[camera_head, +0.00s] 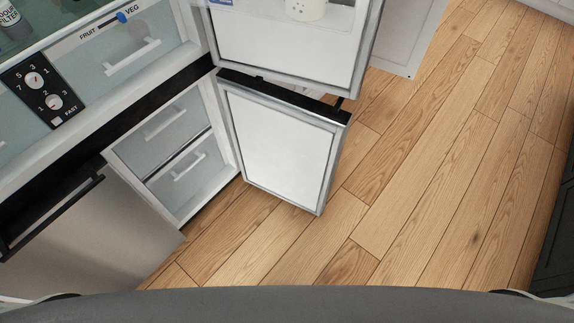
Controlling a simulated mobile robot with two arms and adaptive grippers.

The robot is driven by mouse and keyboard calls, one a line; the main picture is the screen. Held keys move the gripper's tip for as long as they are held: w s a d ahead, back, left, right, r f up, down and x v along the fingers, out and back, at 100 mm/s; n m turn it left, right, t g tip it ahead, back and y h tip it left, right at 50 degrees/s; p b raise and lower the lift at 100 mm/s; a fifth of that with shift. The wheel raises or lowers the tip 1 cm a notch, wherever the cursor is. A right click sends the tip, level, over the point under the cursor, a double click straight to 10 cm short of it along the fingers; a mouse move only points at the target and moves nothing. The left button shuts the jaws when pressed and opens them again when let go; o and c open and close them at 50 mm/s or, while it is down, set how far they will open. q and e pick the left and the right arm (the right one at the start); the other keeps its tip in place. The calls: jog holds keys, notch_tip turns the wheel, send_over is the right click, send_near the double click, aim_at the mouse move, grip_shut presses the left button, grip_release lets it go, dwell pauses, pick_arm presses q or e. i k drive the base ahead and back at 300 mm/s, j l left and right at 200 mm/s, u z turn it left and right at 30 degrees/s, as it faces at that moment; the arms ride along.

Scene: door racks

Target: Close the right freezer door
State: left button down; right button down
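The right freezer door (278,147) stands wide open, its pale inner panel in view and its black top edge showing. It swings out to the right of the lower freezer compartment (175,150), where two drawers with white handles are visible. The door's outer face and handle are hidden. Neither of my grippers is in view.
The upper fridge door (290,45) is also open, above the freezer door. A grey lower door (90,235) with a dark handle appears shut at left. A white cabinet (405,40) stands behind. Wood floor (440,190) is clear at right; a dark cabinet (558,235) edges it.

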aim_at(288, 145)
jog(key=k+u, duration=0.1)
jog(key=u, duration=0.3)
jog(key=k+u, duration=0.1)
jog(key=u, duration=0.3)
jog(key=j+u, duration=0.1)
jog(key=u, duration=0.3)
jog(key=l+u, duration=0.35)
jog(key=u, duration=0.15)
jog(key=l+u, duration=0.45)
jog(key=k+l+u, duration=0.15)
jog(key=u, duration=0.35)
jog(key=k+l, duration=0.15)
jog(key=l, duration=0.2)
jog(key=k+l, duration=0.1)
jog(key=l, duration=0.3)
jog(key=k+l, duration=0.15)
jog(key=l, duration=0.2)
jog(key=k+l, duration=0.15)
jog(key=l, duration=0.25)
jog(key=k+l, duration=0.1)
jog(key=l, duration=0.25)
jog(key=k+l, duration=0.15)
jog(key=l, duration=0.2)
jog(key=k+l, duration=0.1)
jog(key=l, duration=0.3)
